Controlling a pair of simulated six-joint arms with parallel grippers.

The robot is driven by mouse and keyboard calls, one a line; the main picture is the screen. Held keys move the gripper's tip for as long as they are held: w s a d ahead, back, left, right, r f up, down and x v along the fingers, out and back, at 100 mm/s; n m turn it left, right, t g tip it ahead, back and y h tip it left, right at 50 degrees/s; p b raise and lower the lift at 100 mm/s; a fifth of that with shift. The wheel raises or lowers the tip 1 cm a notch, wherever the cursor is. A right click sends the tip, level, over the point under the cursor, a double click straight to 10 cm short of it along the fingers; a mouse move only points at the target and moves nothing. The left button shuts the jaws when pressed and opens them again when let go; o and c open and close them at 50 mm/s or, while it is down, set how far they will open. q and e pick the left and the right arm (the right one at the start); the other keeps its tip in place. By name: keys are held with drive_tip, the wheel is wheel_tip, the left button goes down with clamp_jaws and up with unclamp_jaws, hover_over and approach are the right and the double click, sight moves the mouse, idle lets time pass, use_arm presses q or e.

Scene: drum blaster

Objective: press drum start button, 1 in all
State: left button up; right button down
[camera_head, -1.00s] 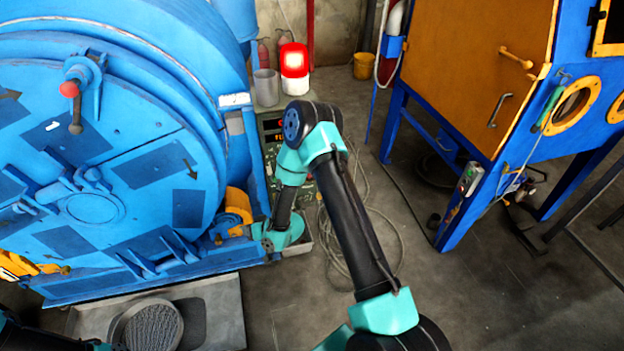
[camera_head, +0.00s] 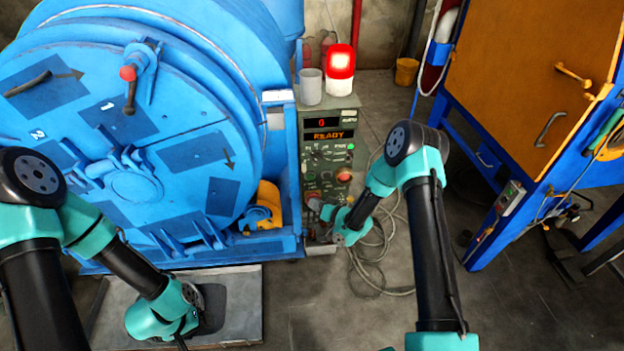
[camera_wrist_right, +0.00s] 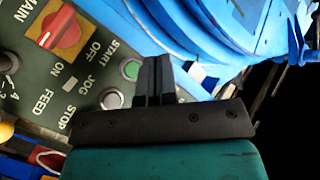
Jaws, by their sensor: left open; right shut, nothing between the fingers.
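The green start button (camera_wrist_right: 131,69) sits beside the START label in the right wrist view. My right gripper (camera_wrist_right: 156,61) is shut and empty, its fingertips just right of the button; I cannot tell whether they touch the panel. In the head view my right gripper (camera_head: 324,209) is at the lower part of the grey-green control panel (camera_head: 322,155), covering some of its controls. The panel display reads READY. My left gripper (camera_head: 181,341) is low at the left, mostly hidden by its wrist and the picture edge, away from the panel.
The big blue drum machine (camera_head: 135,186) stands left of the panel. A lit red lamp (camera_head: 341,62) and grey cup (camera_head: 310,86) stand atop the panel. The JOG button (camera_wrist_right: 111,99) lies beside the start button. A hose (camera_head: 385,240) lies on the floor.

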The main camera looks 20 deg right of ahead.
sight(310, 177)
drive_tip(key=w+d, duration=0.1)
drive_tip(key=w, duration=0.7)
drive_tip(key=shift+w+d, duration=0.2)
drive_tip(key=shift+w, duration=0.1)
